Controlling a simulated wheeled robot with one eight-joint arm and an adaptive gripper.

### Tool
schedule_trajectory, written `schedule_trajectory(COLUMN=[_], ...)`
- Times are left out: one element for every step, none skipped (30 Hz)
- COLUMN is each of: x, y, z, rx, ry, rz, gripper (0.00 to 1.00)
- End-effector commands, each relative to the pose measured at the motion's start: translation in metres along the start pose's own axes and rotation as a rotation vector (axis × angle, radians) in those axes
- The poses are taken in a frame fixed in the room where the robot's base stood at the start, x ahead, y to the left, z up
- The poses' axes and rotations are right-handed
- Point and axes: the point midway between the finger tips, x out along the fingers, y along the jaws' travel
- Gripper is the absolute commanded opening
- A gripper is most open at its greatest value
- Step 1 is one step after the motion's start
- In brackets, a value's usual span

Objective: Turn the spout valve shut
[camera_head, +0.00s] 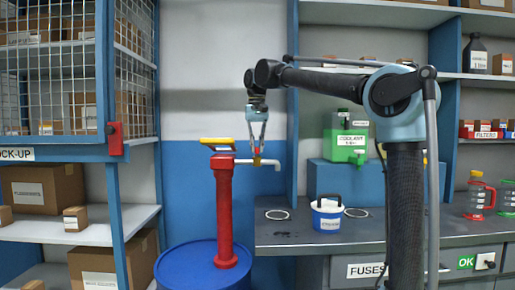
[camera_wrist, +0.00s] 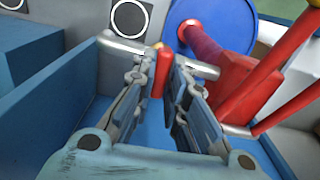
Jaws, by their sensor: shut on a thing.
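A red hand pump (camera_head: 225,205) with a yellow handle (camera_head: 217,142) stands upright on a blue drum (camera_head: 205,265). Its pale metal spout (camera_head: 271,163) runs right from the pump head and bends down. The spout valve, with a small brass-coloured body (camera_head: 257,161), sits on the spout. My gripper (camera_head: 257,150) points down onto the valve from above. In the wrist view, the valve's red lever (camera_wrist: 162,72) is between my fingertips (camera_wrist: 162,68), which are shut on it. The lever lies across the spout there. My fingers hide part of the spout.
A white and blue bucket (camera_head: 327,217) stands on the grey counter (camera_head: 300,239), right of the spout. A green coolant jug (camera_head: 346,140) stands on a blue box (camera_head: 332,178) behind. A mesh cage (camera_head: 62,75) with a red lock (camera_head: 115,139) is at left.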

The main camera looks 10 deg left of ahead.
Motion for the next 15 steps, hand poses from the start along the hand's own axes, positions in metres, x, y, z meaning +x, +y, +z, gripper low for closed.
schedule_trajectory(x=[0.0005, 0.0006, 0.0006, 0.0006, 0.0006, 0.0006, 0.0006, 0.0006, 0.0007, 0.0007, 0.0007, 0.0007, 0.0007, 0.0007, 0.0007], y=[0.0012, 0.0013, 0.0013, 0.0013, 0.0013, 0.0013, 0.0013, 0.0014, 0.0014, 0.0014, 0.0014, 0.0014, 0.0014, 0.0015, 0.0015], z=[-0.0021, -0.0021, -0.0021, -0.0021, -0.0021, -0.0020, -0.0020, -0.0020, -0.0020, -0.0020, -0.0020, -0.0019, -0.0019, -0.0019, -0.0019], rx=[0.016, 0.025, 0.035, 0.042, 0.046, 0.052, 0.056, 0.059, 0.062, 0.064, 0.065, 0.065, 0.066, 0.066, 0.065], ry=[0.004, 0.004, 0.004, 0.004, 0.004, 0.004, 0.004, 0.004, 0.004, 0.003, 0.003, 0.003, 0.003, 0.003, 0.003], rz=[0.002, 0.002, 0.002, 0.002, 0.002, 0.002, 0.002, 0.002, 0.002, 0.002, 0.002, 0.002, 0.002, 0.002, 0.002], gripper=[0.00, 0.00, 0.00, 0.00, 0.00, 0.00, 0.00, 0.00, 0.00, 0.00, 0.00, 0.00, 0.00, 0.00, 0.00])
